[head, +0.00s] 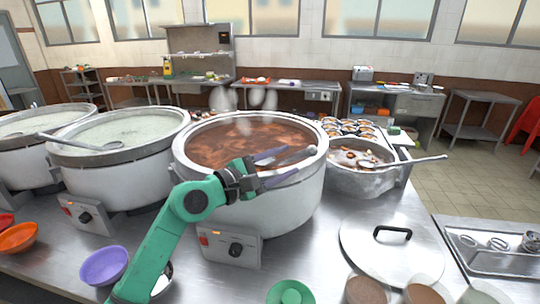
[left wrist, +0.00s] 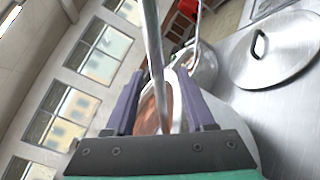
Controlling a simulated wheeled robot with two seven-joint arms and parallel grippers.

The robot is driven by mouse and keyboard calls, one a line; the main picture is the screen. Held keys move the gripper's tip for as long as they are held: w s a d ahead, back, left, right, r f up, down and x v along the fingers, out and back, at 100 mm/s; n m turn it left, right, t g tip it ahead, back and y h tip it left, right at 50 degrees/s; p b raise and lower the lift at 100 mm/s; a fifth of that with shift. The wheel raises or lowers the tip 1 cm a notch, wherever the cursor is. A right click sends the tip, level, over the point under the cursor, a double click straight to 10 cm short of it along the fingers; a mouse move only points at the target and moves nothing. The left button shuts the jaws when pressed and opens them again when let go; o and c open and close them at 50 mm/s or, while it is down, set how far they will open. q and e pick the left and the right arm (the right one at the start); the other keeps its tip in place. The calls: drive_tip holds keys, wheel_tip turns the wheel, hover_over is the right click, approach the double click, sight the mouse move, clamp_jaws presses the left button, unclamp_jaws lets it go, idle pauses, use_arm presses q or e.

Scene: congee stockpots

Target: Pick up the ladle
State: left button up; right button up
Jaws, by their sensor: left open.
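A metal ladle handle (head: 303,153) slants over the rim of the middle pot (head: 310,190), which holds reddish-brown food. The handle also shows in the left wrist view (left wrist: 154,45), running between my fingers. My left gripper (head: 292,160) is open over this pot's near right side, one purple finger on each side of the handle; it also shows in the left wrist view (left wrist: 159,78). I cannot tell whether a finger touches the handle. My right gripper is not in view.
Another ladle (head: 85,143) rests across a white congee pot (head: 125,175) at left. A third ladle (head: 415,160) leans from a smaller metal pot (head: 350,183) at right. A lid (head: 395,262), a purple bowl (head: 104,266) and a green bowl (head: 291,293) lie on the steel counter.

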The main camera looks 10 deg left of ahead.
use_arm(q)
drive_tip(key=shift+w+d+r, duration=0.3)
drive_tip(key=shift+w+d, duration=0.15)
drive_tip(key=shift+w+d+f, duration=0.15)
drive_tip(key=shift+w+f, duration=0.05)
drive_tip(key=shift+f, duration=0.05)
drive_tip(key=shift+c, duration=0.2)
clamp_jaws()
drive_tip(key=shift+r, duration=0.1)
idle(0.6)
